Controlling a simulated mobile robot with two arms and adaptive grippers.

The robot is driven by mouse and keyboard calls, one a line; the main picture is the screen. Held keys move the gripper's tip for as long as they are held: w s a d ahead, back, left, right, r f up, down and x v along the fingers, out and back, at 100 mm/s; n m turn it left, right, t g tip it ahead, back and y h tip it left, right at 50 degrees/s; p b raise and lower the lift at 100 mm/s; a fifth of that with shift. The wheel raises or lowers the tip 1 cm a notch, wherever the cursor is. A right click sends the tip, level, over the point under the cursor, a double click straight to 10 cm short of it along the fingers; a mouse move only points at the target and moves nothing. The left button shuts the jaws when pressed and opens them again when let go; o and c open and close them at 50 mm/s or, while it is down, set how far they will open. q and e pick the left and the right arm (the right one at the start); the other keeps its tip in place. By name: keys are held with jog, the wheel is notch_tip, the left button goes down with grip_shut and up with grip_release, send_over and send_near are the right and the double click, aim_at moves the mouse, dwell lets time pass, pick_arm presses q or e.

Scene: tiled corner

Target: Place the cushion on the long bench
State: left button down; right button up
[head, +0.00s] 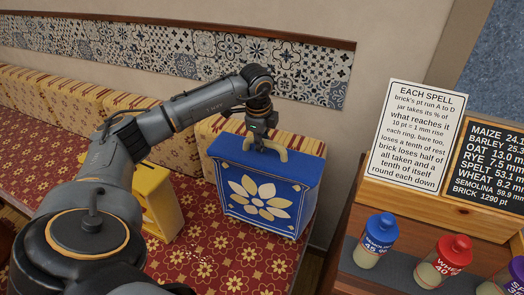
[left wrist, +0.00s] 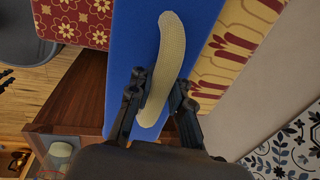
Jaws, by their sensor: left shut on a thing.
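The blue cushion (head: 262,197) has a cream flower on its front and a beige loop handle on top. It is upright, above or on the red patterned seat of the long bench (head: 190,262); I cannot tell whether its bottom touches the seat. My left gripper (head: 261,143) is shut on the handle from above. In the left wrist view the fingers (left wrist: 158,98) sit on either side of the beige handle (left wrist: 163,65), with the blue cushion top (left wrist: 122,50) beneath. My right gripper is not in view.
A yellow item (head: 160,212) stands on the seat, partly hidden behind my left arm. Striped back cushions (head: 52,92) line the wall. At the right, a wooden stand (head: 352,225) holds signs and several jars (head: 375,240). Seat space in front of the blue cushion is clear.

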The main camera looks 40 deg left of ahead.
aim_at(262, 153)
pick_arm(q)
jog(key=w+a+f, duration=0.1)
jog(key=w+f, duration=0.1)
jog(key=f, duration=0.1)
jog(key=shift+a, duration=0.4)
notch_tip(262, 153, down, 3)
jog(key=shift+a+f+p, duration=0.1)
jog(key=shift+p, duration=0.6)
jog(key=shift+f, duration=0.2)
jog(key=c, duration=1.2)
grip_release()
